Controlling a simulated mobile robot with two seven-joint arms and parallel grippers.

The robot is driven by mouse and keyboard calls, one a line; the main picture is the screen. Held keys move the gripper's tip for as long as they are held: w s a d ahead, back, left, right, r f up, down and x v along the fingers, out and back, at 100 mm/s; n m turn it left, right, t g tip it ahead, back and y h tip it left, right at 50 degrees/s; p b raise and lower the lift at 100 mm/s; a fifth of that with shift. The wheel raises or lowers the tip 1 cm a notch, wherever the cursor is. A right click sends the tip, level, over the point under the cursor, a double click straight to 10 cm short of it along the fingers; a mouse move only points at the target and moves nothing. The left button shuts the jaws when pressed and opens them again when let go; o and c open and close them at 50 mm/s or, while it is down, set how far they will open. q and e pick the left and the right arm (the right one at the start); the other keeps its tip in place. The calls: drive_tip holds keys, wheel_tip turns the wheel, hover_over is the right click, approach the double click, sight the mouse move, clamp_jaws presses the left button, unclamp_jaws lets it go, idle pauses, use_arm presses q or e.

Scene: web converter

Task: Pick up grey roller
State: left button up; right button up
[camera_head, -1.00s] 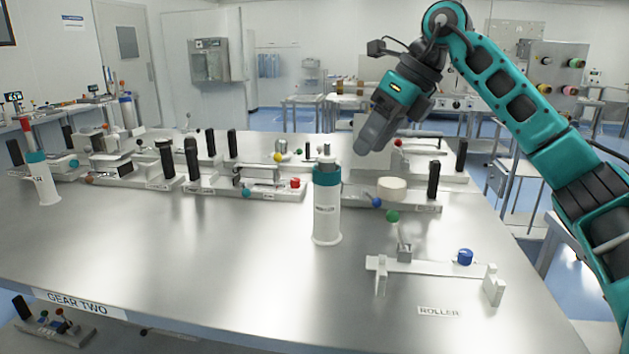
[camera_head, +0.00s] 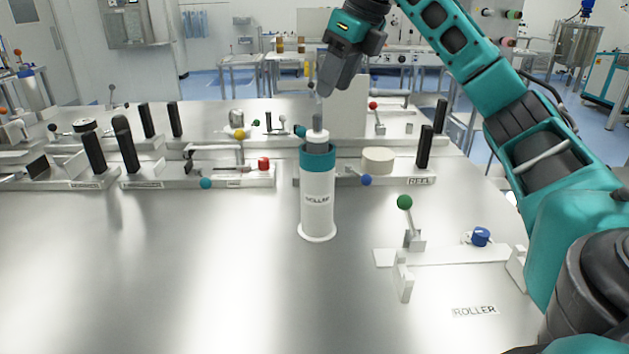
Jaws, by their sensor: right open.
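An upright white cylinder (camera_head: 317,205) labelled ROLLER stands on the steel table, with a teal band near its top. A grey pin, which looks like the end of the grey roller (camera_head: 317,124), sticks up from its top; the rest of it is hidden inside. My right gripper (camera_head: 325,88) is open and empty, pointing down just above the pin in the picture and apart from it. Its finger gap is hard to see from this angle. My left gripper is not in view.
A white bracket (camera_head: 450,256) with green and blue knobs stands at the right, beside a ROLLER label (camera_head: 474,311). White fixtures with black handles and a cream disc (camera_head: 378,160) line the table behind the cylinder. The left foreground is bare.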

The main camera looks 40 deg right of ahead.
sight(319, 115)
drive_tip(key=x, duration=0.8)
drive_tip(key=shift+w+a+f+b, duration=0.15)
drive_tip(key=shift+a+b, duration=0.15)
drive_tip(key=shift+b, duration=0.1)
clamp_jaws()
